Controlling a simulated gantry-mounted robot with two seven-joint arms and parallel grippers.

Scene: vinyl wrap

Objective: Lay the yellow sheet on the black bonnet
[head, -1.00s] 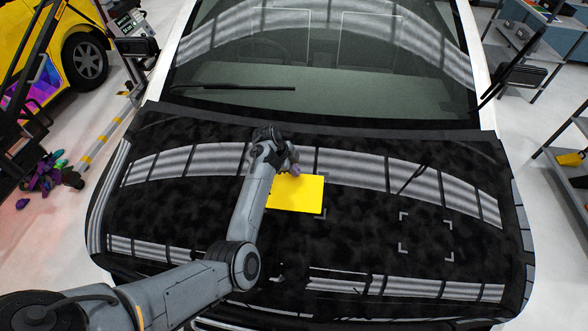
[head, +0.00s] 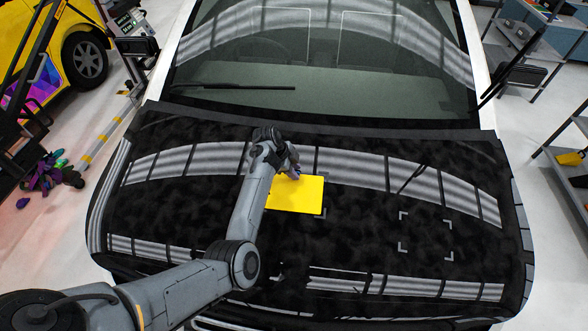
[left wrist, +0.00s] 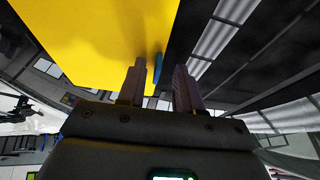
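The yellow sheet (head: 300,195) looks flat on the black bonnet (head: 365,235), left of its middle. A white corner mark shows just off the sheet's lower right corner. Its left part is hidden behind my left arm. My left gripper (head: 293,171) is at the sheet's far edge. In the left wrist view the sheet (left wrist: 100,40) fills the upper left. The two fingers of my left gripper (left wrist: 160,85) stand apart, with a small blue tab (left wrist: 157,68) between them, close to the left finger. My right gripper is out of view.
White corner marks (head: 427,235) outline an empty area on the right of the bonnet. The windscreen (head: 325,70) rises behind the bonnet. A shelf with a yellow item (head: 570,159) stands at the far right. The bonnet right of the sheet is clear.

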